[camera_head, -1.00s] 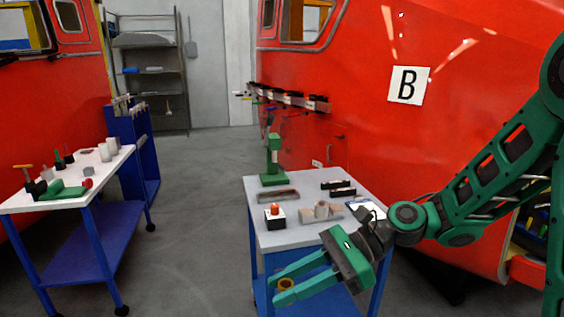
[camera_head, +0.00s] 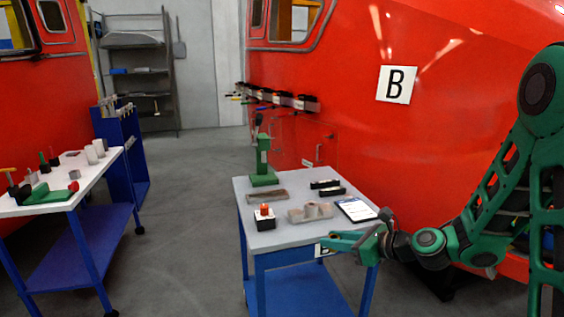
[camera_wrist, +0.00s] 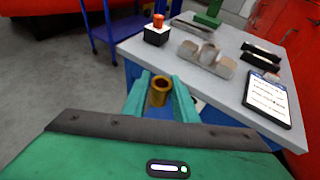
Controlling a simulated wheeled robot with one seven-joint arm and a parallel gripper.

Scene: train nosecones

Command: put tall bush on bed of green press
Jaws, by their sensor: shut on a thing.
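My gripper (camera_head: 335,241) is at the front right edge of the grey-topped table (camera_head: 285,238), with its fingers pointing left. In the wrist view my gripper (camera_wrist: 158,95) is shut on a brass-coloured hollow bush (camera_wrist: 159,90), with a green finger on each side. The bush's open top faces the camera, and it is beside the table edge. In the head view I cannot make out the bush. The green press (camera_head: 262,160) stands upright at the back left of the table. No bush shows on its bed (camera_head: 264,180). The wrist view shows only part of the press's base (camera_wrist: 207,19).
On the table are a black-and-white box with a red button (camera_head: 265,216), a block with grey cylinders (camera_head: 311,212), a brown tray (camera_head: 268,195), black blocks (camera_head: 327,188) and a tablet (camera_head: 357,209). A white-topped table (camera_head: 90,178) stands left. The red train side (camera_head: 345,130) rises behind.

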